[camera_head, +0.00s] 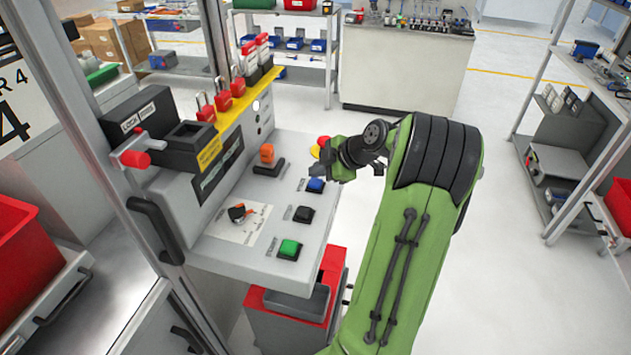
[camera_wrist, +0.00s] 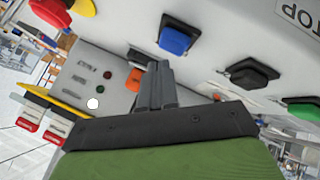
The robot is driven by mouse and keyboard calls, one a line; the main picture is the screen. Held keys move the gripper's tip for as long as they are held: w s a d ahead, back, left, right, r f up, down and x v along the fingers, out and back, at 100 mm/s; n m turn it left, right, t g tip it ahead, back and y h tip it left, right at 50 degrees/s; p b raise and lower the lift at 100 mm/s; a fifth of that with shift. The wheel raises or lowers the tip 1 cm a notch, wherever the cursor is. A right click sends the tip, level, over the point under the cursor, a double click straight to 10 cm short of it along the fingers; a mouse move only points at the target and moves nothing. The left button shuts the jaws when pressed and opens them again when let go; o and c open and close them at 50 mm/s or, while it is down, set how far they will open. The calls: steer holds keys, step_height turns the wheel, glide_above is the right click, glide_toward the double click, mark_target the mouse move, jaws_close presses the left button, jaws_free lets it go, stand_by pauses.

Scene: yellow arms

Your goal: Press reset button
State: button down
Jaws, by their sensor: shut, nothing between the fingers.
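A blue push button (camera_head: 315,185) sits in a black square housing on the sloped grey control panel (camera_head: 217,250); its label is not readable. The wrist view shows the blue button (camera_wrist: 174,40) just beyond my fingertips. My gripper (camera_head: 320,172) is over the panel's right edge, close to the blue button; its closed, empty fingers also show in the wrist view (camera_wrist: 159,66). I cannot tell whether they touch the button. A black button (camera_head: 303,214) and a green button (camera_head: 290,248) stand nearer the panel's front.
A red emergency stop (camera_head: 322,142) on yellow is partly behind my gripper. An orange switch (camera_head: 267,153) and a rotary knob (camera_head: 238,212) are on the panel. Red padlocks (camera_head: 223,100) hang behind. Open floor lies to the right.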

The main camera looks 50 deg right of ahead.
mark_target(318, 183)
steer(key=shift+f+b, duration=0.45)
steer(key=shift+b, duration=0.1)
steer(key=shift+f+b, duration=0.4)
steer(key=shift+b, duration=0.1)
stand_by(0.4)
steer(key=shift+r, duration=0.15)
steer(key=shift+r+p, duration=0.5)
steer(key=shift+r, duration=0.25)
step_height(318, 183, up, 5)
steer(key=p, duration=0.3)
steer(key=shift+r+p, duration=0.1)
steer(key=shift+p, duration=0.25)
stand_by(0.4)
